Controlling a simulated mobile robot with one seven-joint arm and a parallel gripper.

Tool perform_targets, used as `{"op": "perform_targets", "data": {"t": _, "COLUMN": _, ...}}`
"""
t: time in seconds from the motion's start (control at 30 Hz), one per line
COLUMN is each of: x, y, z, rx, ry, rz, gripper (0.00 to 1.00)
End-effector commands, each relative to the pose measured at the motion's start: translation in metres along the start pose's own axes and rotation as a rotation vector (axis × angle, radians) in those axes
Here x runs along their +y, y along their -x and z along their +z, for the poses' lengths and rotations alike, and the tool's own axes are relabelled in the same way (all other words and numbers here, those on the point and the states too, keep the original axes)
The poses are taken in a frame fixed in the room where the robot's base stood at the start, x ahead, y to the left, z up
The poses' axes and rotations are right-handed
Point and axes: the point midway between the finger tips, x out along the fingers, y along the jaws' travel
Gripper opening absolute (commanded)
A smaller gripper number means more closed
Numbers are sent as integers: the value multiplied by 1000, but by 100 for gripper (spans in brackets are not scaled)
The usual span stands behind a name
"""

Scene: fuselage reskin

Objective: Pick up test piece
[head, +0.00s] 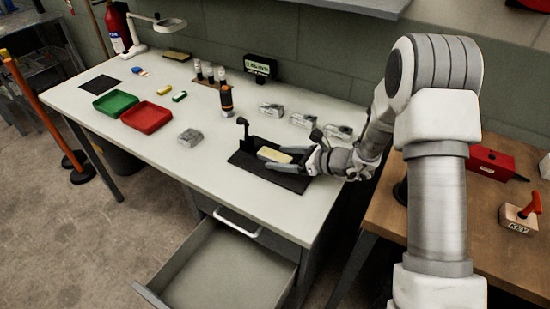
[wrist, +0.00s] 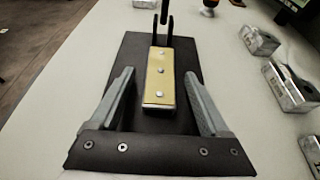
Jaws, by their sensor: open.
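The likely test piece (wrist: 160,75) is a yellowish block with several silver rivet heads along its top. It lies on a dark mat or base (wrist: 135,55) on the white bench. In the head view the piece (head: 273,155) shows small, partly hidden by my gripper (head: 290,160). In the wrist view my gripper (wrist: 160,105) is open, with one finger on each side of the piece's near end. A gap shows between each finger and the piece. A dark upright post (wrist: 165,15) stands at the far end of the piece.
Several grey metal pieces (head: 270,109) stand behind my gripper. A black-and-orange cylinder (head: 227,101), a red tray (head: 146,118) and a green tray (head: 116,103) are further left. An open drawer (head: 230,270) juts out below the bench front. A wooden table (head: 480,240) stands right.

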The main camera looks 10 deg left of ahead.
Motion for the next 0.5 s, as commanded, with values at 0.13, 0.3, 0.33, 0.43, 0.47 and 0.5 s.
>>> {"op": "perform_targets", "data": {"t": 0.13, "x": 0, "y": 1, "z": 0, "rx": 0, "ry": 0, "rz": -1, "gripper": 76}}
{"op": "perform_targets", "data": {"t": 0.3, "x": 0, "y": 1, "z": 0, "rx": 0, "ry": 0, "rz": -1, "gripper": 46}}
{"op": "perform_targets", "data": {"t": 0.33, "x": 0, "y": 1, "z": 0, "rx": 0, "ry": 0, "rz": -1, "gripper": 40}}
{"op": "perform_targets", "data": {"t": 0.43, "x": 0, "y": 1, "z": 0, "rx": 0, "ry": 0, "rz": -1, "gripper": 22}}
{"op": "perform_targets", "data": {"t": 0.47, "x": 0, "y": 1, "z": 0, "rx": 0, "ry": 0, "rz": -1, "gripper": 17}}
{"op": "perform_targets", "data": {"t": 0.5, "x": 0, "y": 1, "z": 0, "rx": 0, "ry": 0, "rz": -1, "gripper": 10}}
